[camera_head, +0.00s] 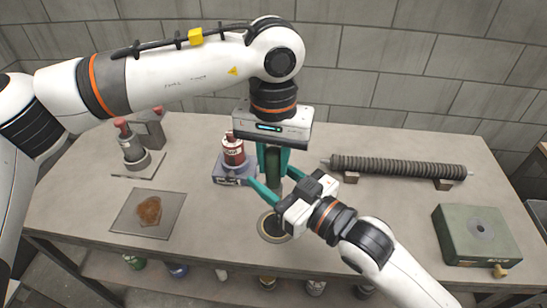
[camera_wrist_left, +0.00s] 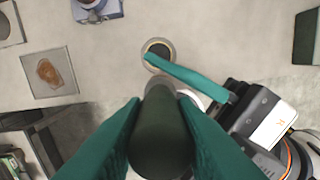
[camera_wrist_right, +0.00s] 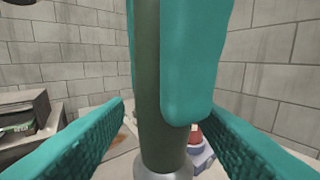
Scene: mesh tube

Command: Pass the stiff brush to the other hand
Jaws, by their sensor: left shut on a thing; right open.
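My left gripper (camera_head: 272,160) points down and is shut on the brush, gripping its dark green handle (camera_wrist_left: 160,135). The brush hangs upright above the table. In the right wrist view the handle (camera_wrist_right: 160,125) runs down below the left fingers to a grey collar (camera_wrist_right: 162,172). The bristles are hidden. My right gripper (camera_head: 280,188) comes in from the lower right. Its teal fingers (camera_wrist_right: 165,118) are open, one on each side of the lower handle, with gaps on both sides.
A round dark-centred ring (camera_head: 272,227) lies in the table below the hands. A red bottle (camera_head: 233,150) on a grey block stands behind left. A tray (camera_head: 130,222) with a brown patch is at left. A ribbed tube (camera_head: 400,167) and green box (camera_head: 475,236) are at right.

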